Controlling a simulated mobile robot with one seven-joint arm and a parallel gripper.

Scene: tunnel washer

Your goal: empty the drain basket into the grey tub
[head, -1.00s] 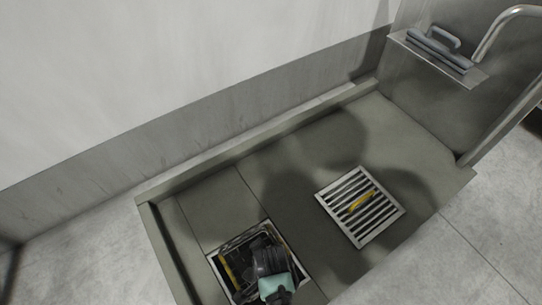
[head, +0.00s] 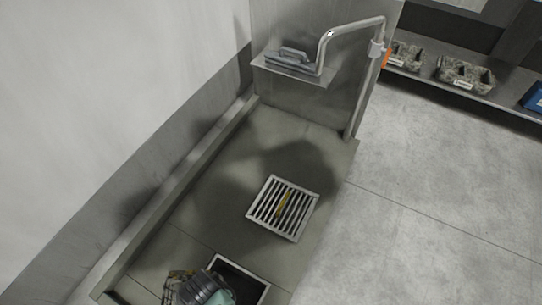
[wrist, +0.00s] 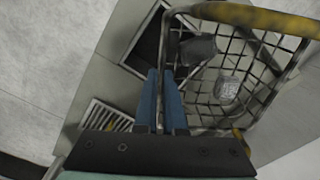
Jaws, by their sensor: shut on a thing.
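The drain basket (wrist: 240,62) is a wire cage with a worn yellow bar, seen large in the wrist view. It holds a dark grey lump (wrist: 197,50) and a pale crumpled piece (wrist: 227,88). My gripper (wrist: 164,72) has its blue fingers close together at the basket's near side, shut on it; the exact grip point is unclear. In the head view my gripper (head: 207,287) is at the bottom edge, with part of the basket (head: 176,284) left of the open drain hole (head: 246,279). I cannot pick out the grey tub.
A raised curb (head: 175,197) runs along the left wall. A bent pipe (head: 350,27) and small shelf (head: 305,77) stand behind. Bins (head: 465,73) sit on a bench at right.

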